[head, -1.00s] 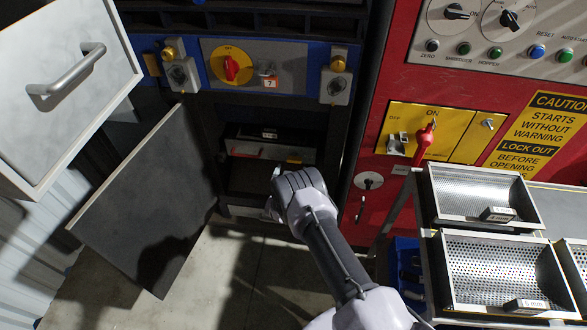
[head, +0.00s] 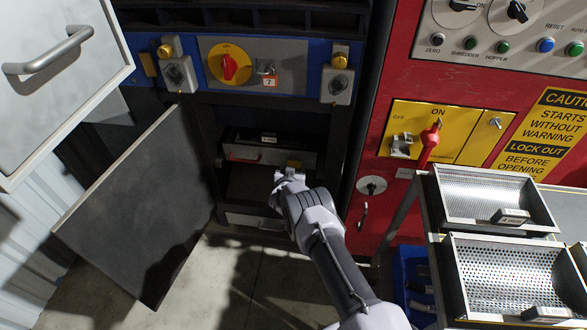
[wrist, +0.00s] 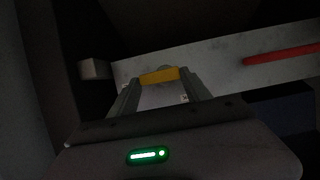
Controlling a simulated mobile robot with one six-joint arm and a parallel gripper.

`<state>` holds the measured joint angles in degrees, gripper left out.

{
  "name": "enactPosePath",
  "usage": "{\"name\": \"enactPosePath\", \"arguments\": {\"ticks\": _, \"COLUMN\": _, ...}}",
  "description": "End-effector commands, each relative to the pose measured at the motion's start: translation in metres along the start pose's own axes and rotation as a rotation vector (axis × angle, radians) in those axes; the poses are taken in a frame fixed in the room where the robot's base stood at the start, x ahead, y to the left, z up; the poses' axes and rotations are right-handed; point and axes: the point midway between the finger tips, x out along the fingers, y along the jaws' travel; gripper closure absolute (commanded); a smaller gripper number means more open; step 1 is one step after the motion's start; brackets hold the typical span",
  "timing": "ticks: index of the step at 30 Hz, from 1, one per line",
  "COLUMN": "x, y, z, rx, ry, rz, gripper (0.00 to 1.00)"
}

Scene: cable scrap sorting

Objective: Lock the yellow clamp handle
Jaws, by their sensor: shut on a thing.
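The yellow clamp handle (wrist: 159,76) sits between the two fingertips of my gripper (wrist: 160,84) in the wrist view, and the fingers are shut on it. It lies across a pale grey bar or drawer front (wrist: 218,68). In the head view my gripper (head: 290,176) reaches into the dark open cabinet, and a small yellow part of the handle (head: 294,164) shows just beyond it. The clamp's mechanism is too dark to make out.
A red handle (wrist: 285,55) lies to the right on the same pale bar. Sieve trays (head: 490,195) stand on a rack at right.

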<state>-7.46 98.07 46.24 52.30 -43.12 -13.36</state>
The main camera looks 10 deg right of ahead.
Motion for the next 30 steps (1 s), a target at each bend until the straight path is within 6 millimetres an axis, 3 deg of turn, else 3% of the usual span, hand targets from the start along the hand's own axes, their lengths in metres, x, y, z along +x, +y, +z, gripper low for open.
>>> {"name": "enactPosePath", "arguments": {"ticks": 11, "x": 0.0011, "y": -0.0018, "z": 0.0026, "rx": -0.076, "ry": 0.0, "rz": 0.032, "gripper": 0.84}}
{"name": "enactPosePath", "arguments": {"ticks": 30, "x": -0.001, "y": -0.0077, "z": -0.0008, "rx": -0.493, "ry": -0.002, "rz": 0.206, "gripper": 0.84}}
